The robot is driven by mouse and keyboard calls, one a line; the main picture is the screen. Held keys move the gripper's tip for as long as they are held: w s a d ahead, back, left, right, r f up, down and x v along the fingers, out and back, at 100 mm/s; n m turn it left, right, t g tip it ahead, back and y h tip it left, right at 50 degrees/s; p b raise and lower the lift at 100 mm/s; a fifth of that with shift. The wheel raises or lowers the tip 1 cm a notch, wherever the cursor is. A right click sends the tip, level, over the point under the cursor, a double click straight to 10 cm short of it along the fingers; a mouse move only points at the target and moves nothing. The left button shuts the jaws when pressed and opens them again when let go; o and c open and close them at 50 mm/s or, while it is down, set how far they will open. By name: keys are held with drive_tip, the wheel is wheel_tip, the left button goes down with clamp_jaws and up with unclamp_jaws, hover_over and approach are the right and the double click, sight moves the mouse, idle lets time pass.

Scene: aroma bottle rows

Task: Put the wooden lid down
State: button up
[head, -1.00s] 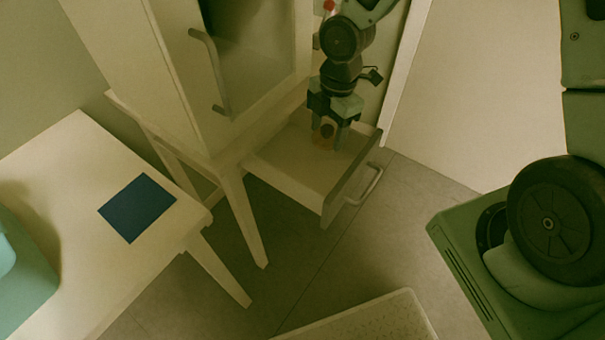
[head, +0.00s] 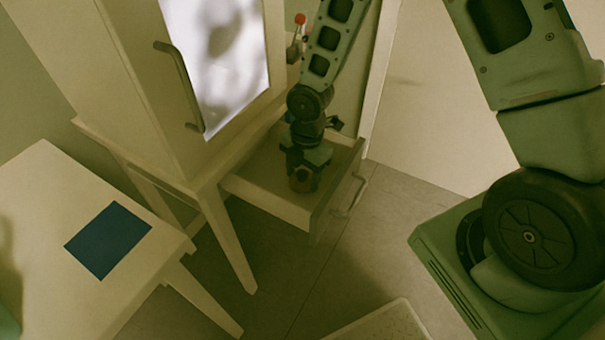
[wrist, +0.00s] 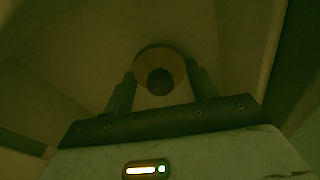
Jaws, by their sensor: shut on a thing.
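The wooden lid (head: 301,183) is brown and round. It is held at the end of my gripper (head: 304,172), over the open drawer (head: 262,189) in the head view. In the wrist view, the lid (wrist: 160,57) sits between the two fingers of my gripper (wrist: 161,75), with a dark round knob facing the camera. My gripper is shut on it. I cannot tell whether the lid touches the drawer floor. The arm hides part of the drawer's back.
The drawer front has a metal handle (head: 350,195). A white cabinet (head: 150,90) with a bright glass door stands above the drawer. A pale table (head: 150,235) with a dark blue square mat (head: 108,241) is at left. Grey floor (head: 390,240) lies in front.

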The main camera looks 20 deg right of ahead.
drive_tip(key=o, duration=1)
drive_tip(key=shift+c, duration=0.2)
wheel_tip(320, 180, up, 12)
drive_tip(key=d+p, duration=0.1)
drive_tip(key=p, duration=0.2)
drive_tip(key=s+a+r+m, duration=0.3)
drive_tip(key=s+r+m, duration=0.4)
drive_tip(key=s, duration=0.3)
drive_tip(key=s+a+r+m, duration=0.4)
drive_tip(key=s+r+m, duration=0.2)
drive_tip(key=s+m, duration=0.2)
drive_tip(key=shift+s+r+t+h, duration=0.3)
drive_tip(key=shift+s+r, duration=0.05)
drive_tip(key=shift+s, duration=0.7)
drive_tip(key=shift+a, duration=0.1)
